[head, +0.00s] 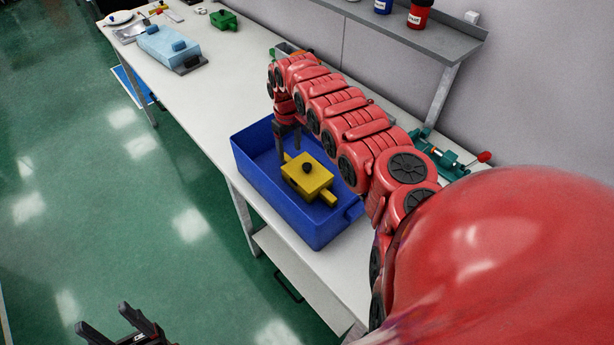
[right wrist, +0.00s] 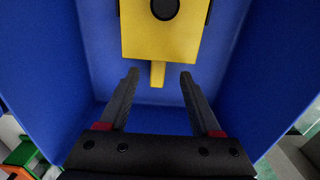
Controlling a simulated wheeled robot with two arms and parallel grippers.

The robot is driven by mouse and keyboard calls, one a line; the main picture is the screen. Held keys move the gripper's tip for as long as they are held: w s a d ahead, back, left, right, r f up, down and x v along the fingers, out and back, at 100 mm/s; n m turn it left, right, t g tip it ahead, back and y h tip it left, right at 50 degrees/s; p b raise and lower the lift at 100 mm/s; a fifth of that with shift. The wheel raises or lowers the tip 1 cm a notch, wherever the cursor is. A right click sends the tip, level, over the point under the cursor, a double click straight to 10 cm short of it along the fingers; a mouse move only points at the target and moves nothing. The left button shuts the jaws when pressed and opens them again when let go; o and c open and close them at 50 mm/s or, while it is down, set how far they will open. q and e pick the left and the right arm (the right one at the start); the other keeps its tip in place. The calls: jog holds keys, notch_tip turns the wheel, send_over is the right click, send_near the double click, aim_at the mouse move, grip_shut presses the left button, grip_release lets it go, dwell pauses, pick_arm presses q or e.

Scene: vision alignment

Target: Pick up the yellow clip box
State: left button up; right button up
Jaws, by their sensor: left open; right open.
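The yellow clip box (head: 307,176) lies in a blue bin (head: 318,232) on the workbench, with a dark round knob on top and a tab at each end. In the right wrist view, the yellow clip box (right wrist: 160,38) is at the top, one tab pointing toward the fingers. My right gripper (right wrist: 159,75) is open and empty, its two fingers spread either side of the line of that tab. In the head view my right gripper (head: 287,145) reaches down into the bin by the box's far end. My left gripper (head: 100,318) is open and empty over the floor at the lower left.
The bin walls (right wrist: 245,90) surround the box and my right fingers. A light blue case (head: 168,45) and a green box (head: 223,20) stand farther along the bench (head: 215,85). A teal tool (head: 440,152) is behind my right arm. A shelf (head: 430,38) with bottles hangs above.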

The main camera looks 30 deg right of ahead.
aim_at(290, 159)
notch_tip(290, 159, down, 4)
jog(key=shift+r+p, duration=0.1)
jog(key=shift+p, duration=0.25)
jog(key=shift+d+f, duration=0.1)
jog(key=shift+f, duration=0.6)
grip_shut()
dwell(0.8)
